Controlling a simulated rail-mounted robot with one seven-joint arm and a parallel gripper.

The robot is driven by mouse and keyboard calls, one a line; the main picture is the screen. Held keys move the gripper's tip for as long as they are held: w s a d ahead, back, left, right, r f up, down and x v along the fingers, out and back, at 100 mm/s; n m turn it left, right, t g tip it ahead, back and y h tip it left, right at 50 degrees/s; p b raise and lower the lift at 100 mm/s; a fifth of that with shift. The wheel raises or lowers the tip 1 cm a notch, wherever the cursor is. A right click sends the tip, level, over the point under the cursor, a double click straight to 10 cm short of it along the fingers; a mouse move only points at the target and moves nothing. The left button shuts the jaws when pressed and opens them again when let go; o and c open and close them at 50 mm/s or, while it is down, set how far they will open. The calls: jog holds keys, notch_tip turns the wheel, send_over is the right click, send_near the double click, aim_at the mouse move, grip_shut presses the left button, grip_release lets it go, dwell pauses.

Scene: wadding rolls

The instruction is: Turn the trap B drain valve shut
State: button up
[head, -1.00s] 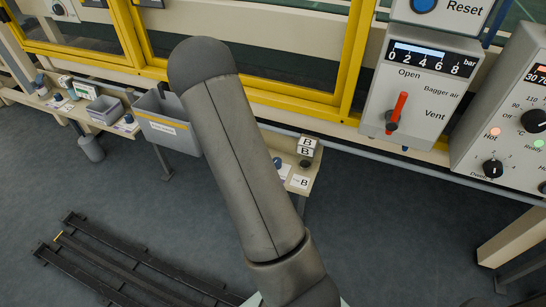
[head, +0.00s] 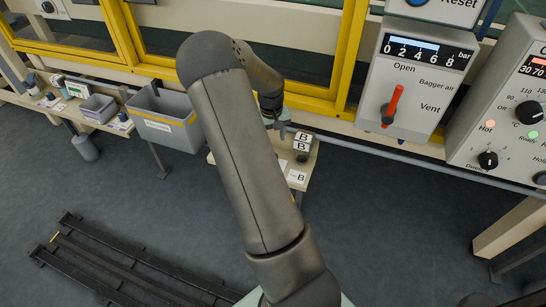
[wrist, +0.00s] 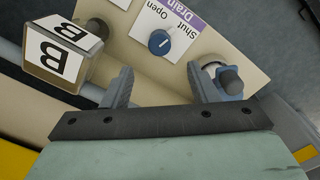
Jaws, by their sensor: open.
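The drain valve is a small round blue knob (wrist: 160,43) on a white plate marked Shut, Open and Drain (wrist: 188,22). It carries a short pale mark; I cannot tell its exact setting. My gripper (wrist: 160,70) is open and empty in the wrist view, with the knob ahead of the gap between its fingers and apart from them. In the head view my gripper (head: 278,124) is over the small shelf beside the B signs (head: 301,142). My arm hides the knob there.
A B block (wrist: 62,50) stands left of the left finger in the wrist view. A grey-blue fitting with a metal ring (wrist: 226,80) is close by the right finger. A grey bin (head: 165,120) hangs left of the shelf (head: 312,160). A red-handled panel (head: 415,75) is at the right.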

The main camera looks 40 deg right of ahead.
notch_tip(320, 180, down, 10)
jog(key=shift+d+r+b, duration=0.1)
jog(key=shift+r+b, duration=0.15)
jog(key=shift+b, duration=0.75)
jog(key=c, duration=1)
